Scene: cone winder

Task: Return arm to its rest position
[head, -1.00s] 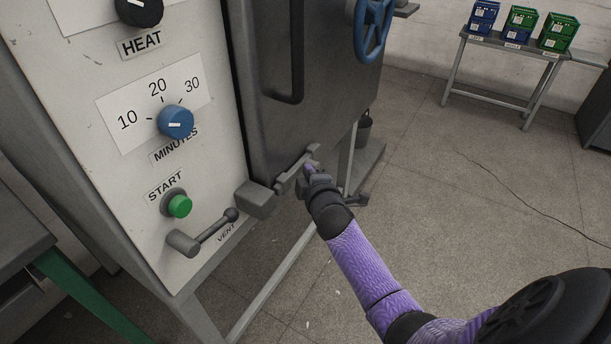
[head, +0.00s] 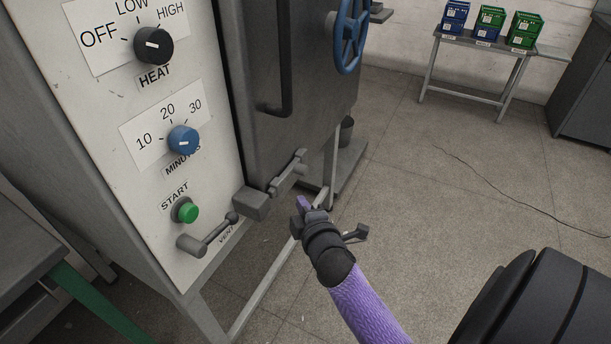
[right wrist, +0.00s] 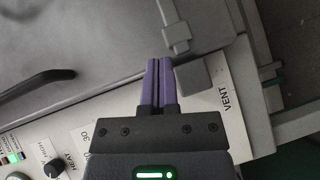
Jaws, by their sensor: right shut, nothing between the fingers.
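My right arm comes in from the lower right in the head view. Its gripper (head: 303,205) is in free air in front of the machine, below and right of the door latch (head: 288,173). In the right wrist view the two purple fingers (right wrist: 158,85) lie side by side, shut with nothing between them. The latch bar (right wrist: 176,28) and the grey block (right wrist: 193,77) show just beyond and beside the fingertips; I see no clear contact. My left gripper is not in view.
The control panel carries the heat knob (head: 153,45), minutes knob (head: 183,139), green start button (head: 187,211) and vent lever (head: 208,236). A blue handwheel (head: 350,35) is on the dark door (head: 262,70). A table (head: 470,42) with crates stands at the back.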

